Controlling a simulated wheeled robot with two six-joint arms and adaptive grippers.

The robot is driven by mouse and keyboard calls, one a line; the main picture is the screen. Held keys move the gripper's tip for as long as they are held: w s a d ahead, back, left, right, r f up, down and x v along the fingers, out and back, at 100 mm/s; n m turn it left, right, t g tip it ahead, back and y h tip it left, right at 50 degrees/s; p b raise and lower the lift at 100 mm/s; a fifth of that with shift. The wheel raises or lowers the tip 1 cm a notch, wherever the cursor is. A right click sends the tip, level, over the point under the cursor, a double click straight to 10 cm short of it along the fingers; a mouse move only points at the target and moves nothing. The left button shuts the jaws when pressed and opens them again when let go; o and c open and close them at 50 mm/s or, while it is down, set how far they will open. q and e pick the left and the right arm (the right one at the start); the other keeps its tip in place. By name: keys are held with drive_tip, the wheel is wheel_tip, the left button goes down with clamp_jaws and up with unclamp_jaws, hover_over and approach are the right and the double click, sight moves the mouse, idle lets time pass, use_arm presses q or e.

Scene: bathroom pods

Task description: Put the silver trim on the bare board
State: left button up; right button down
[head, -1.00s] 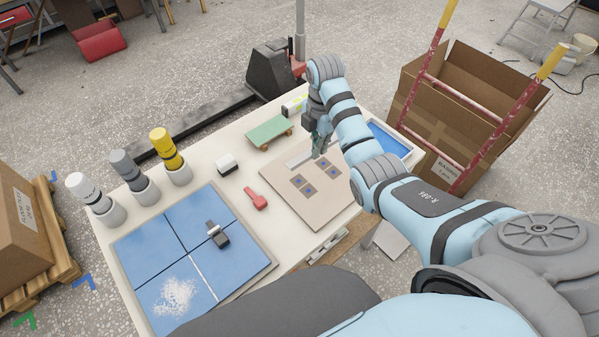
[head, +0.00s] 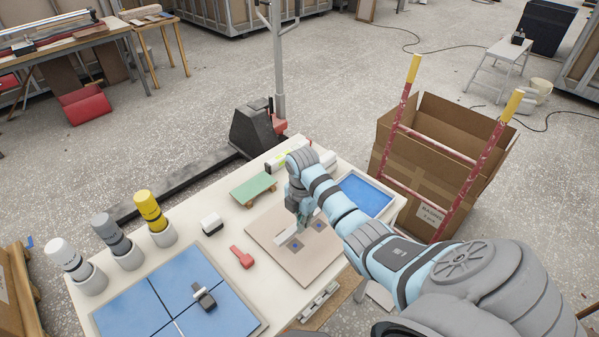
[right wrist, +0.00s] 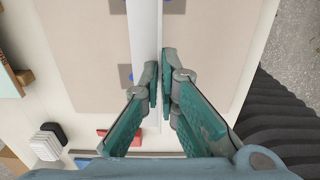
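The bare board (head: 302,272) is a flat beige panel on the right half of the white table, with dark squares and blue dots near its middle. My right gripper (head: 304,219) is low over it and covers part of it in the head view. In the right wrist view the silver trim (right wrist: 144,45) is a long straight strip running up the picture across the board (right wrist: 85,50). My right gripper's fingers (right wrist: 160,75) are closed along its right edge. I cannot tell whether the trim touches the board. My left gripper is not in view.
A red tool (head: 242,257), a white-and-black block (head: 212,223) and a green board (head: 253,189) lie nearby. A blue panel (head: 135,303) bears a dark tool (head: 205,297). Several capped bottles stand at left. A blue tray (head: 365,194) and red ladder rails (head: 397,130) are at right.

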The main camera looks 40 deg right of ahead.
sight(302, 236)
wheel_tip(302, 236, down, 5)
drive_tip(key=b, duration=0.4)
drive_tip(key=shift+r, duration=0.45)
drive_tip(key=shift+f, duration=0.15)
drive_tip(key=c, duration=1.8)
unclamp_jaws()
